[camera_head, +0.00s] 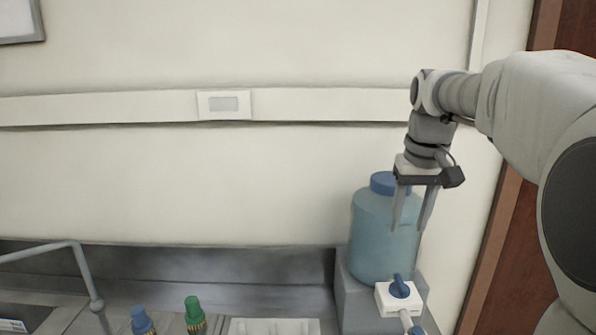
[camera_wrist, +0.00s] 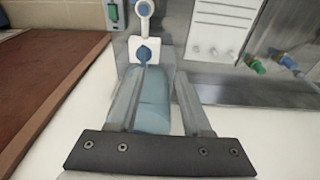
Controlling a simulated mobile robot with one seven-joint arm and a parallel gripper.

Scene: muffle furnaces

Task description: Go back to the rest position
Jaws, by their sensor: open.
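My gripper (camera_head: 410,228) points down in front of the blue water jug in the head view, with its two fingers apart and nothing between them. In the wrist view my gripper (camera_wrist: 160,85) also shows two spread fingers, with the jug behind them. The blue jug (camera_head: 376,245) has a darker blue cap and stands on a grey block at the right end of the counter. It also shows in the wrist view (camera_wrist: 152,105). I cannot tell whether the fingers touch the jug.
A white box with a blue knob (camera_head: 400,293) sits in front of the jug. Blue-capped (camera_head: 142,322) and green-capped (camera_head: 195,315) items stand at the bottom, near a white tray (camera_head: 240,327). A grey tap (camera_head: 82,268) is at left. A brown door (camera_head: 505,260) is at right.

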